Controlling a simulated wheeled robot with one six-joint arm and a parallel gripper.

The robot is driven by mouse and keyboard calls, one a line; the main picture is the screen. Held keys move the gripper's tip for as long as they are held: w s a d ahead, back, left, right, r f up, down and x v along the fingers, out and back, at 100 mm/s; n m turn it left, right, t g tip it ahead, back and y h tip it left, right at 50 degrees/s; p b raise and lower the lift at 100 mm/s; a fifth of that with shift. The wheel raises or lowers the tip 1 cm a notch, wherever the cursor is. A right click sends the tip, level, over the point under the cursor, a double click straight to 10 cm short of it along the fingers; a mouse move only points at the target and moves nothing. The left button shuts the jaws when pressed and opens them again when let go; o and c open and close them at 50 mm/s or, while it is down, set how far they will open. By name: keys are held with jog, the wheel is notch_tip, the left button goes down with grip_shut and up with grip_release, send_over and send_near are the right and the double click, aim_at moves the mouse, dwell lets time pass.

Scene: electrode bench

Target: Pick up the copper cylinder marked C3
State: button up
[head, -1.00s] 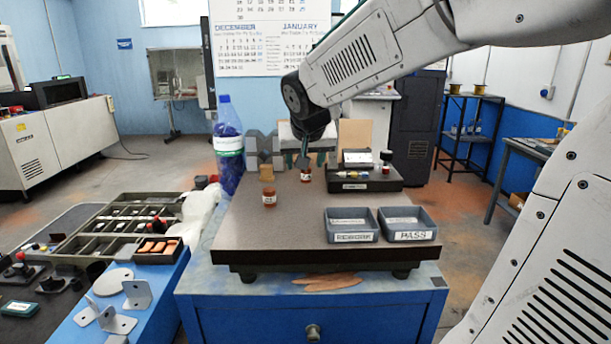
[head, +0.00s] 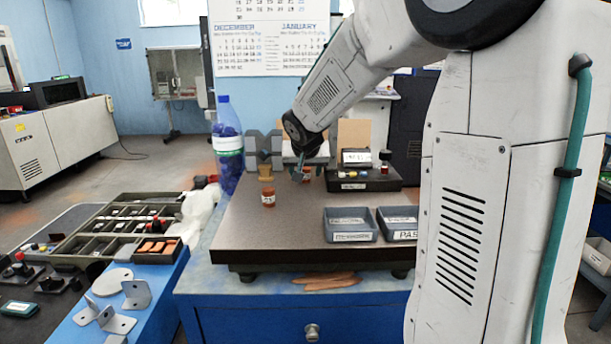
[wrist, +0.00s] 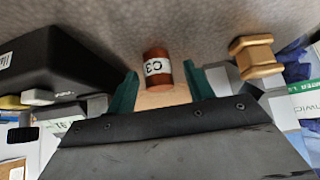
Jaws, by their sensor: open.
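The copper cylinder marked C3 (wrist: 157,66) stands upright on the dark bench plate, its white label upside down in the wrist view. In the head view it shows only partly (head: 308,174), behind my gripper (head: 299,174). In the wrist view my gripper (wrist: 161,70) is open, its two green fingers on either side of the cylinder's line. The cylinder appears between and just beyond the fingertips, with gaps at both sides; I cannot tell how far down the fingers reach.
A brass spool-shaped piece (wrist: 256,56) stands close beside C3. Another labelled copper cylinder (head: 268,198) stands nearer on the plate (head: 285,235). A black instrument box (head: 368,181) is to the right. Grey REWORK (head: 350,237) and PASS (head: 401,235) trays sit at the front right.

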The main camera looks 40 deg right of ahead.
grip_shut()
jog(key=shift+r, duration=0.15)
